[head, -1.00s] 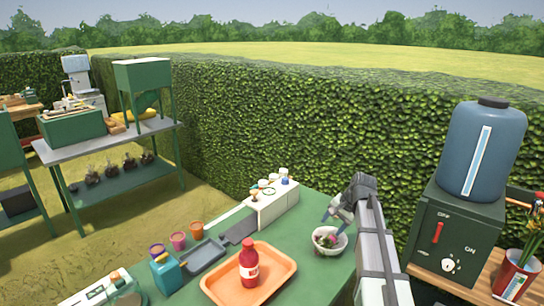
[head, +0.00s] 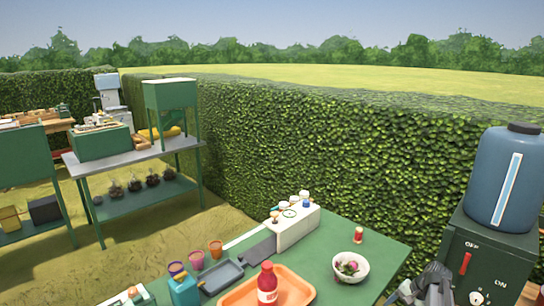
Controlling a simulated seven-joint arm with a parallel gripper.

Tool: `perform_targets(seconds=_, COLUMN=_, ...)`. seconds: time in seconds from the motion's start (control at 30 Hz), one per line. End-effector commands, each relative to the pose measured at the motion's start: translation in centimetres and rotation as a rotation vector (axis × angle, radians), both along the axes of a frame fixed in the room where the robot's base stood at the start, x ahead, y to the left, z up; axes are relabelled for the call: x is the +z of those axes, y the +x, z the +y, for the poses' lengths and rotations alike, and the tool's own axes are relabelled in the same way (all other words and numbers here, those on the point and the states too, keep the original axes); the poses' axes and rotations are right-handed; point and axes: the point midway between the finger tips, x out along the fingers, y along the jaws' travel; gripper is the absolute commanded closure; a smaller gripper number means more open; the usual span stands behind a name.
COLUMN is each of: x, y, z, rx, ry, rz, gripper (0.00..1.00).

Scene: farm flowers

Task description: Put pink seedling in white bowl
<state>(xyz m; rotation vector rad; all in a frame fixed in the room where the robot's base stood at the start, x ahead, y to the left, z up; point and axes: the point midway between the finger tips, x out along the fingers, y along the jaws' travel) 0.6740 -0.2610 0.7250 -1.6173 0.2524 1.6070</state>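The white bowl (head: 363,277) stands on the green table near its right side. A small plant with pink and green parts, which looks like the pink seedling (head: 347,268), lies inside the bowl. My gripper (head: 398,296) is at the bottom right edge of the view, to the right of the bowl and apart from it. Its fingers are partly cut off by the frame, and I cannot tell whether they are open. No held object shows.
An orange tray (head: 302,293) with a red bottle (head: 267,283) is left of the bowl. A small red-and-cream container (head: 358,235) stands behind it. A white box with knobs (head: 293,228) is at the back. A blue tank on a green unit (head: 490,262) stands at right.

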Motion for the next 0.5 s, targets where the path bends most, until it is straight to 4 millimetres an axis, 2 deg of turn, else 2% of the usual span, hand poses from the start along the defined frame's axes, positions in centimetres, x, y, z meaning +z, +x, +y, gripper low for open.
perform_targets(seconds=0.03, x=-1.7, y=-0.9, z=1.6, rx=0.021, ry=-0.002, rz=0.02, gripper=0.41)
perform_targets(seconds=0.2, x=-6.8, y=-3.6, z=5.9, rx=0.092, ry=-0.02, rz=0.084, gripper=0.41)
perform_targets(seconds=0.5, x=-14.9, y=-10.1, z=13.1, rx=0.234, ry=-0.058, rz=0.198, gripper=0.41)
